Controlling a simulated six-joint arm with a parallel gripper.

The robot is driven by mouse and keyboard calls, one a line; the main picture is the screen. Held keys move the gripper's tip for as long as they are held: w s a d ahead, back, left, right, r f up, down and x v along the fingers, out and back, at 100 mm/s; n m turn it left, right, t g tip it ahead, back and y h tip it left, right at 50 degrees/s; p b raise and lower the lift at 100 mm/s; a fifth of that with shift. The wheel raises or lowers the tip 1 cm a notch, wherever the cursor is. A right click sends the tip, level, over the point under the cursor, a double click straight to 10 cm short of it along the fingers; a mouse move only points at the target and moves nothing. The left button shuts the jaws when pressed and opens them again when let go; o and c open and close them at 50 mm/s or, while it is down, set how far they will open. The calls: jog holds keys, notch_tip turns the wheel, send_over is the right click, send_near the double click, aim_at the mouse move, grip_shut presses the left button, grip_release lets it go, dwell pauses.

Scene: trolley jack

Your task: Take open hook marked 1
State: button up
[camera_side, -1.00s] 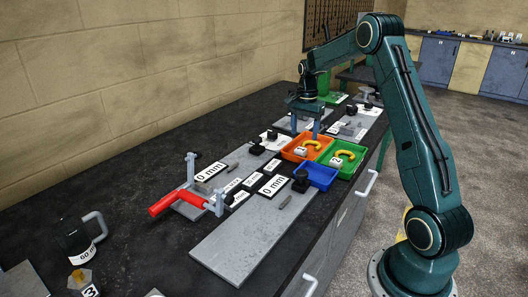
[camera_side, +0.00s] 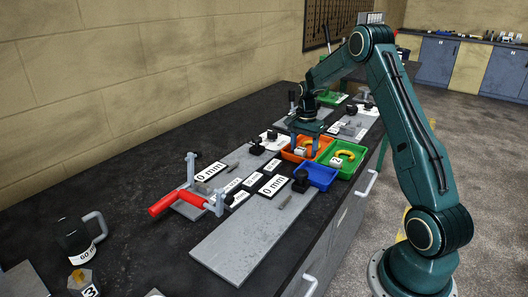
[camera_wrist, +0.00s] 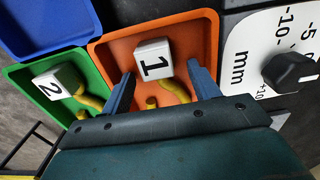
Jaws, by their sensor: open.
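The hook marked 1 is a yellow curved hook (camera_wrist: 176,91) with a white block (camera_wrist: 153,60) bearing a black 1. It lies in the orange tray (camera_wrist: 120,48). In the side view its white block (camera_side: 303,152) shows low in the tray, partly behind my gripper (camera_side: 304,144). In the wrist view my gripper (camera_wrist: 164,86) is open, with one finger on each side of the yellow hook. The fingers hold nothing. My gripper body hides part of the hook. I cannot tell whether the fingertips touch the tray floor.
The green tray (camera_side: 362,152) beside it holds a similar yellow hook marked 2 (camera_wrist: 58,82). An empty blue tray (camera_side: 318,176) adjoins both. A dial plate marked mm (camera_wrist: 246,62) with a black knob (camera_wrist: 290,72) stands close to the orange tray.

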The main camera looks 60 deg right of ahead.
jog(key=shift+f, duration=0.1)
dwell(0.4)
jog(key=c, duration=1.3)
notch_tip(320, 180, up, 20)
dwell(0.5)
